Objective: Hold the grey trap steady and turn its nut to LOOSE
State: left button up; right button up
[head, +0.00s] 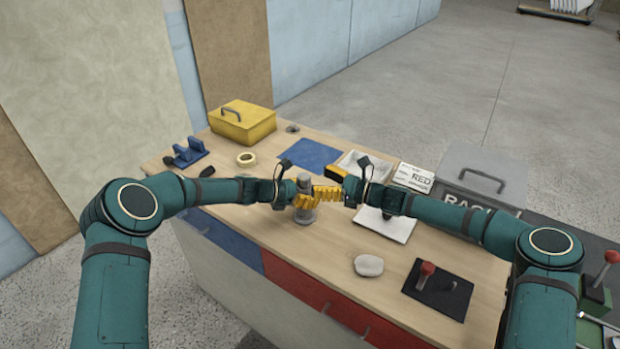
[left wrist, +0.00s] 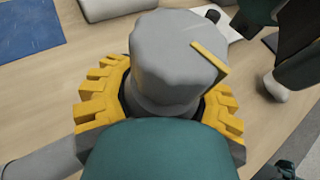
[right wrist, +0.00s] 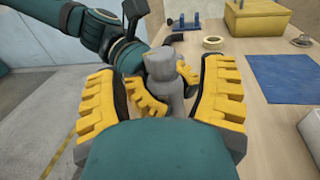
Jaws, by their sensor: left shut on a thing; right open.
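The grey trap (head: 305,185) stands upright near the front edge of the workbench. In the left wrist view its faceted grey top (left wrist: 170,60), seemingly the nut, carries a raised yellow bar (left wrist: 208,62). My left gripper (head: 303,201) is shut on the trap's body below that top, with yellow pads on both sides. My right gripper (head: 330,193) is open just right of the trap. In the right wrist view, the trap (right wrist: 163,72) shows between and beyond its spread yellow fingers (right wrist: 160,100). No LOOSE mark is readable.
A yellow toolbox (head: 242,125), a tape roll (head: 246,160) and a blue holder (head: 187,152) lie at the back left. Bare wood lies in front.

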jog(key=v, duration=0.7)
jog(key=shift+s+d, duration=0.15)
jog(key=shift+d, duration=0.15)
jog(key=m+g+y, duration=0.2)
jog(key=m+g, duration=0.5)
jog(key=m, duration=2.5)
send_near(307, 176)
jog(key=a, duration=1)
jog(key=shift+f, duration=0.15)
